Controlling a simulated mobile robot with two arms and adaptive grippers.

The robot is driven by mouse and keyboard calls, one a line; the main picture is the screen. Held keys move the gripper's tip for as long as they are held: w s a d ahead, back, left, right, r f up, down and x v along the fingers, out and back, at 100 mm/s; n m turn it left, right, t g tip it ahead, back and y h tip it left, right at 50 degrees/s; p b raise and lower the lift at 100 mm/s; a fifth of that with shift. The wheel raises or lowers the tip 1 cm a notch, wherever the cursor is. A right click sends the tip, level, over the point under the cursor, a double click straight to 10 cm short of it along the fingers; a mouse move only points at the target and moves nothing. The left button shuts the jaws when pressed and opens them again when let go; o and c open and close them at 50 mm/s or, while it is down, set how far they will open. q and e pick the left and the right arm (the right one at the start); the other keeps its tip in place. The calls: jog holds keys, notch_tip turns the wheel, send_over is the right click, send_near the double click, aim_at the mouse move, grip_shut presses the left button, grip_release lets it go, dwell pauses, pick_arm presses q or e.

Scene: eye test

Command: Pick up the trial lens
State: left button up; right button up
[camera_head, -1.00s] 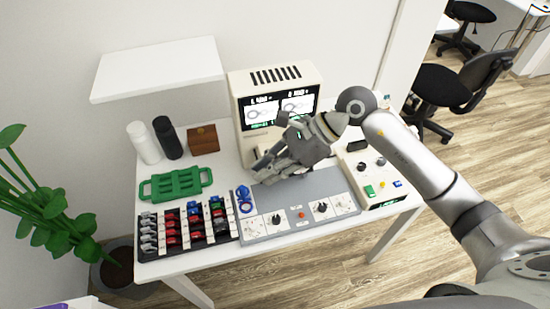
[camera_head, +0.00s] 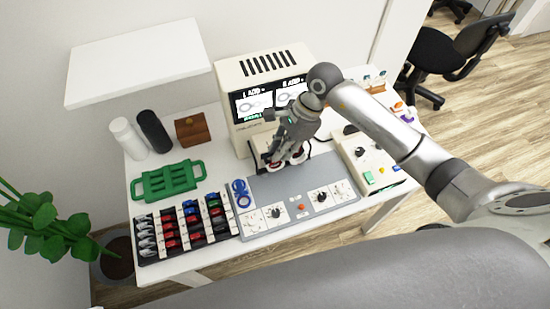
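Small trial lenses with red, blue, green, black and clear parts stand in rows in a black and white rack (camera_head: 187,236) at the table's front left. Which one the task means I cannot tell. My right gripper (camera_head: 284,160) points down in front of the cream display machine (camera_head: 228,76), above the back of the grey control panel (camera_head: 256,190), far to the right of the rack. Small red and white round parts show by its fingertips; whether it touches or holds them I cannot tell. My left gripper is not in view.
Blue ring-handled frames (camera_head: 240,193) lie between rack and panel. A green tray (camera_head: 168,181), a white bottle (camera_head: 128,139), a black bottle (camera_head: 153,131) and a brown box (camera_head: 196,130) stand behind. A white shelf (camera_head: 140,62) overhangs. A cream control box (camera_head: 376,166) stands right.

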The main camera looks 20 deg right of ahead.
aim_at(275, 163)
jog(key=shift+s+a+f+p, duration=0.15)
jog(key=shift+a+f+p, duration=0.3)
jog(key=shift+f, duration=0.15)
jog(key=shift+s+a+f+p, duration=0.15)
jog(key=shift+a+f+p, duration=0.15)
jog(key=shift+a+f, duration=0.25)
jog(key=shift+f, duration=0.3)
jog(key=shift+w+f, duration=0.2)
grip_shut()
jog(key=shift+s, duration=0.1)
jog(key=shift+r, duration=0.15)
